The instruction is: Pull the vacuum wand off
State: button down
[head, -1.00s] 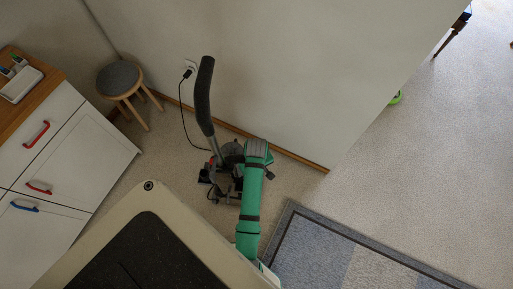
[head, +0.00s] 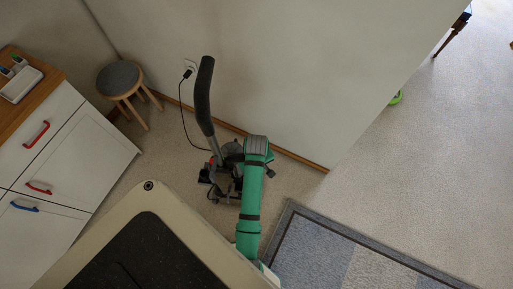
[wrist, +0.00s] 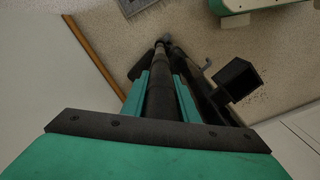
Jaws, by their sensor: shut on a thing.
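The vacuum wand (head: 204,92) stands upright and slightly tilted near the wall in the head view, with a dark curved grip on top and a metal tube below. The vacuum's body (head: 230,157) is on the carpet at its foot, partly hidden by my green arm. In the wrist view, a dark tube of the wand (wrist: 159,98) runs between the two teal fingers of my gripper (wrist: 162,76), which is shut on it. In the head view my arm hides most of the grip point. I cannot tell whether the wand is still joined to the body.
A black cord runs from the vacuum to a wall outlet (head: 190,67). A round stool (head: 119,78) and a white cabinet (head: 75,165) stand to the left. The wall is close behind the vacuum. A blue-grey rug (head: 330,255) lies to the right, with open carpet beyond.

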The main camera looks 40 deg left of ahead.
jog(key=shift+r, duration=3.35)
